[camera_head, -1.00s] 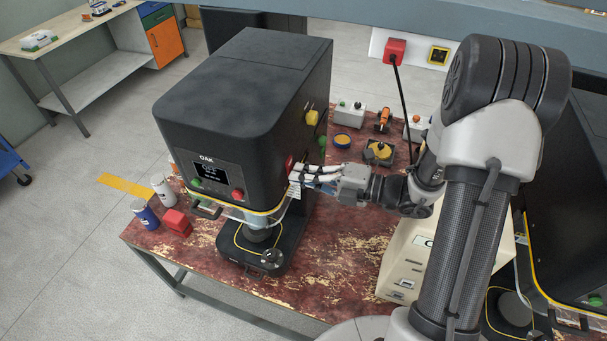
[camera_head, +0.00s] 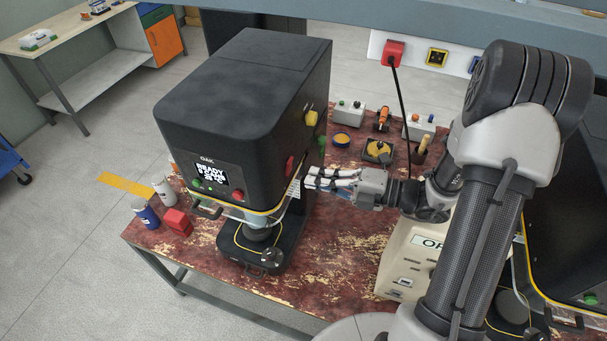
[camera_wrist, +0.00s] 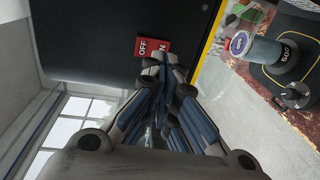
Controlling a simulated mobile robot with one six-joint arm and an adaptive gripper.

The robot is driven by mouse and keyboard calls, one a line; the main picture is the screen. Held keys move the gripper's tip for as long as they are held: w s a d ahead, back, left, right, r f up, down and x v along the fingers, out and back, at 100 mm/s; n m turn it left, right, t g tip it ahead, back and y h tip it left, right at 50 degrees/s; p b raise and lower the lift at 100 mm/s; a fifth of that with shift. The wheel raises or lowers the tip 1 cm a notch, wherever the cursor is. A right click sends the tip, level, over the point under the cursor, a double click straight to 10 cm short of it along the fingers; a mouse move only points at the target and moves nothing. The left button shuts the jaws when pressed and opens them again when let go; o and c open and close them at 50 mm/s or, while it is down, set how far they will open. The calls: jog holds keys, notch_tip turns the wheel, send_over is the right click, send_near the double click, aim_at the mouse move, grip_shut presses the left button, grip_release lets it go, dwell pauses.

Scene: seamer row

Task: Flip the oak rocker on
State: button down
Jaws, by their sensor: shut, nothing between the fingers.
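The oak machine (camera_head: 235,110) is a black seamer labelled OAK that stands on the worn red table. The red rocker (camera_head: 289,166) is on the machine's right side. In the wrist view the rocker (camera_wrist: 144,46) shows OFF and ON markings, and the ON end is partly covered by my fingers. My gripper (camera_head: 310,178) is shut and empty, just to the right of the machine's side. In the wrist view my gripper's fingertips (camera_wrist: 162,62) overlap the rocker's lower edge; I cannot tell whether they touch it.
A red block (camera_head: 177,222), a blue can (camera_head: 145,214) and a white can (camera_head: 162,188) stand left.

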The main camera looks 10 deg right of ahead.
jog(key=f+v, duration=0.1)
jog(key=v, duration=0.6)
jog(key=shift+s+d+r, duration=0.2)
jog(key=shift+r, duration=0.35)
jog(key=s+a+n+g+h+b, duration=0.5)
jog(key=s+a+n+g, duration=0.5)
jog(key=n, duration=1)
jog(key=s+d+n+t+h+b, duration=0.1)
jog(key=s+n+t+h+b, duration=0.2)
jog(key=n, duration=0.8)
jog(key=s+d+n+t+h+b, duration=0.2)
jog(key=n+h, duration=0.4)
jog(key=n, duration=0.5)
jog(key=shift+s+n+t+b, duration=0.3)
jog(key=shift+s+t+b, duration=0.1)
jog(key=shift+s+b, duration=0.6)
